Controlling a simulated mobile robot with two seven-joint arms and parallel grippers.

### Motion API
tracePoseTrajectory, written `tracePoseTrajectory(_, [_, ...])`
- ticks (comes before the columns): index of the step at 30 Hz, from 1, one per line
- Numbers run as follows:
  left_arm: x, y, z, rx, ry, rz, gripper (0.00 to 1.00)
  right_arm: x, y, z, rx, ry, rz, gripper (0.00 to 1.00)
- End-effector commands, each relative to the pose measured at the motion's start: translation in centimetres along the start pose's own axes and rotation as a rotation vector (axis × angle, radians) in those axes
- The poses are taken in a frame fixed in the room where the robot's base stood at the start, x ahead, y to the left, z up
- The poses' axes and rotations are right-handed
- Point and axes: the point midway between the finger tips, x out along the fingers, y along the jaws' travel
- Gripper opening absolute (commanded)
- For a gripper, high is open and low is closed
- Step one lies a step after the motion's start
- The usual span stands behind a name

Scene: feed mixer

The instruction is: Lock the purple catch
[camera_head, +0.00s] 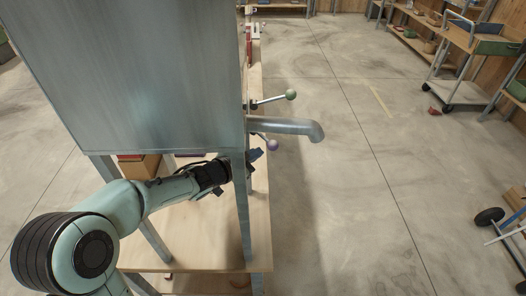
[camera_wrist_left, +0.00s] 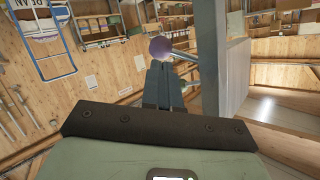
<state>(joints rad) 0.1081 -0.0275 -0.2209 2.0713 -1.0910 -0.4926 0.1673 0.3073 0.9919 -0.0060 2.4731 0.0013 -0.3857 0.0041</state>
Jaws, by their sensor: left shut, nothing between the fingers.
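The purple catch (camera_head: 272,145) is a lever with a round purple knob, on the right side of the grey metal feed mixer (camera_head: 130,70), below the spout. In the left wrist view the purple knob (camera_wrist_left: 160,48) appears just beyond my fingertips, with its thin metal rod running right. My left gripper (camera_head: 256,154) reaches past a mixer leg to just below and left of the knob. It is shut and empty; I cannot tell whether it touches the knob. It also shows in the left wrist view (camera_wrist_left: 164,66). My right gripper is out of view.
A bent metal spout (camera_head: 300,127) juts right above the purple knob. A mixer leg (camera_head: 241,205) stands beside my left wrist. A wooden platform (camera_head: 205,240) lies below. Open floor lies right; a trolley (camera_head: 470,45) stands far right.

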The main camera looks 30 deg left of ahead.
Motion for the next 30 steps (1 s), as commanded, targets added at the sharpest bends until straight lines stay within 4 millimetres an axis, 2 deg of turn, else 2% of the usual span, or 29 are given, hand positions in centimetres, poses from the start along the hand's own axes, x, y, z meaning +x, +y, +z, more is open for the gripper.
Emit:
tracePoseTrajectory(3, [2.0,0.0,0.0,0.001,-0.001,0.001,0.00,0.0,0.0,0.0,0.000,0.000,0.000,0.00])
tracePoseTrajectory(9, [3.8,0.0,-0.1,0.000,0.001,-0.001,0.00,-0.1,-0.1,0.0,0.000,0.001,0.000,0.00])
tracePoseTrajectory(23, [4.1,0.0,-0.1,0.001,0.001,-0.002,0.00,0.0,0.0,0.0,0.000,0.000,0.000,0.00])
tracePoseTrajectory(30, [5.0,1.1,-0.3,0.009,0.012,-0.009,0.00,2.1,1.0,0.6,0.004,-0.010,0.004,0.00])
